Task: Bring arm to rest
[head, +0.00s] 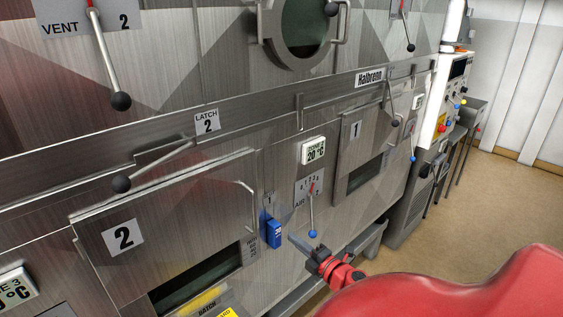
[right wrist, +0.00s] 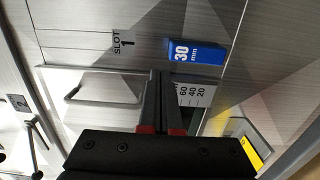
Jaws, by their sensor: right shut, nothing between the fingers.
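My red right arm comes in from the lower right in the head view. Its gripper (head: 298,243) is in front of the dryer's lower panel, just right of a small blue block (head: 275,233). In the right wrist view the two dark fingers of the right gripper (right wrist: 161,76) are together with nothing between them. The blue block, marked 30 mm, also shows in the right wrist view (right wrist: 197,51), beyond the fingertips and to their right. It sits at the panel near the SLOT 1 label (right wrist: 123,43). My left gripper is in neither view.
The metal dryer front fills the left and middle, with door 2 (head: 170,205), door 1 (head: 362,150) and several black-knobbed levers sticking out. A blue-knobbed air lever (head: 312,215) stands close to the right gripper. Open floor (head: 500,200) lies at the right.

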